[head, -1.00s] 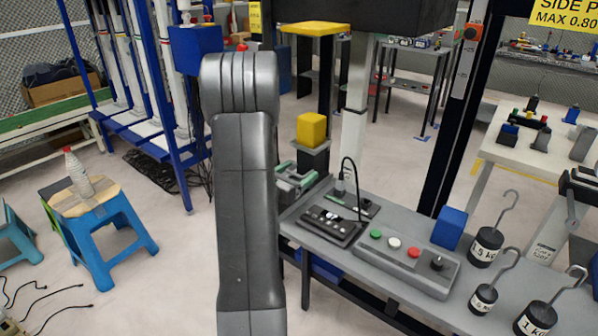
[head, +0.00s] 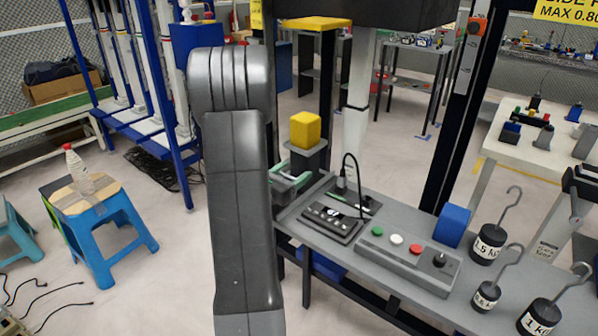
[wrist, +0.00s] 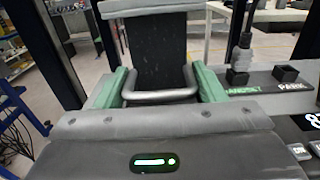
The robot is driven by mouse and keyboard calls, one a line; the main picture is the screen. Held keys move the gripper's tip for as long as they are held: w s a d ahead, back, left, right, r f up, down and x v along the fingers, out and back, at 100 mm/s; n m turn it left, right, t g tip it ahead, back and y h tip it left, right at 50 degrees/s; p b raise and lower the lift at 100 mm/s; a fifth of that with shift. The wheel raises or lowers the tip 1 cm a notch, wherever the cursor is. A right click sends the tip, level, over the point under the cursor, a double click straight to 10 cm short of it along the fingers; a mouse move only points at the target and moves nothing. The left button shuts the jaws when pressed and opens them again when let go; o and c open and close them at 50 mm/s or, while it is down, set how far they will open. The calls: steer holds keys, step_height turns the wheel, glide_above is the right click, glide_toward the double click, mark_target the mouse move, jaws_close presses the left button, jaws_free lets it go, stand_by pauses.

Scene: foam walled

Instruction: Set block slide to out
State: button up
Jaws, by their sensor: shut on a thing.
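A yellow block (head: 305,130) sits on a dark pedestal with a grey plate (head: 308,146), at the left end of the grey bench in the head view. My gripper (head: 290,180) is low beside this pedestal, partly hidden behind my arm. In the wrist view, the green fingers of my gripper (wrist: 160,88) stand at both ends of a grey bar handle (wrist: 160,95) and are shut on it. The handle is in front of the dark pedestal (wrist: 160,45). The yellow block is out of the wrist view.
The grey bench (head: 320,255) carries a black keypad box (head: 332,222), a button panel (head: 405,258), a blue roll-like piece (head: 452,226) and hook weights (head: 489,243). A dark post (head: 455,130) rises behind it. A blue stool (head: 100,215) stands on open floor at left.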

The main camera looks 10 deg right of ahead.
steer(key=b+v, duration=0.1)
steer(key=v, duration=1)
steer(key=shift+d+f+b, duration=0.1)
steer(key=shift+b, duration=0.3)
steer(key=shift+s, duration=0.1)
steer(key=shift+f, duration=0.1)
steer(key=o, duration=1.1)
steer(key=shift+o, duration=0.2)
steer(key=shift+s, duration=0.2)
steer(key=shift+w, duration=0.1)
steer(key=shift+s+a, duration=0.3)
steer(key=shift+a, duration=0.3)
steer(key=v, duration=1.2)
steer(key=shift+s+a+p, duration=0.2)
steer(key=shift+s+p, duration=0.05)
steer(key=shift+p, duration=0.05)
